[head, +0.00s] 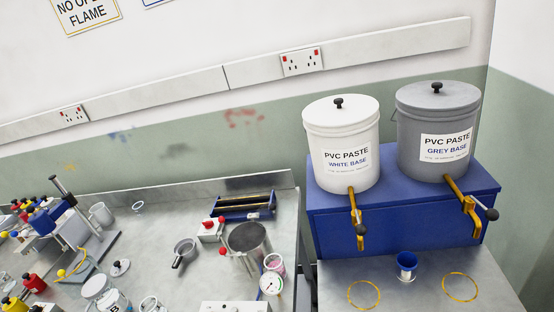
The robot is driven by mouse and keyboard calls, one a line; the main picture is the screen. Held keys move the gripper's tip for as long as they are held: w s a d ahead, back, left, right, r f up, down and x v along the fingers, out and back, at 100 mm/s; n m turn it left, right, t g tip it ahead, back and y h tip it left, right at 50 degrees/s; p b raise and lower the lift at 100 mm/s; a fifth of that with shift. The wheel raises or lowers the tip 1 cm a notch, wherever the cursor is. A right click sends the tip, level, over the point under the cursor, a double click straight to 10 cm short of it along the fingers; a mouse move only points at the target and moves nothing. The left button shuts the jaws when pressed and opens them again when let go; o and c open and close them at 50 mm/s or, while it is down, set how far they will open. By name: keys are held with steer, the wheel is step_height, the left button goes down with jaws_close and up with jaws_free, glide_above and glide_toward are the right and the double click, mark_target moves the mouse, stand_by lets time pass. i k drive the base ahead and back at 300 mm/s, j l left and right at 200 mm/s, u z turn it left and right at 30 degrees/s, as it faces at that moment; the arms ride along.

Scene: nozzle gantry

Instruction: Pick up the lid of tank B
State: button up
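A clear tank marked B (117,302) stands at the bottom edge of the head view, partly cut off by the frame. A small pale round lid with a dark knob (121,267) shows just behind it, apparently lying on the metal bench; I cannot tell for sure that it belongs to tank B. A pale round-topped piece (96,286) stands at the left of the B label, and I cannot tell whether it is part of the tank. My gripper is not in view.
The steel bench (180,212) holds a small pan (184,252), a dark-topped pot (248,240), a gauge (271,283) and several coloured bottles at left. At right, white (342,169) and grey (440,106) paste buckets stand on a blue stand (400,208).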

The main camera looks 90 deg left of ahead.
mark_target(119, 268)
steer(key=u, duration=3.75)
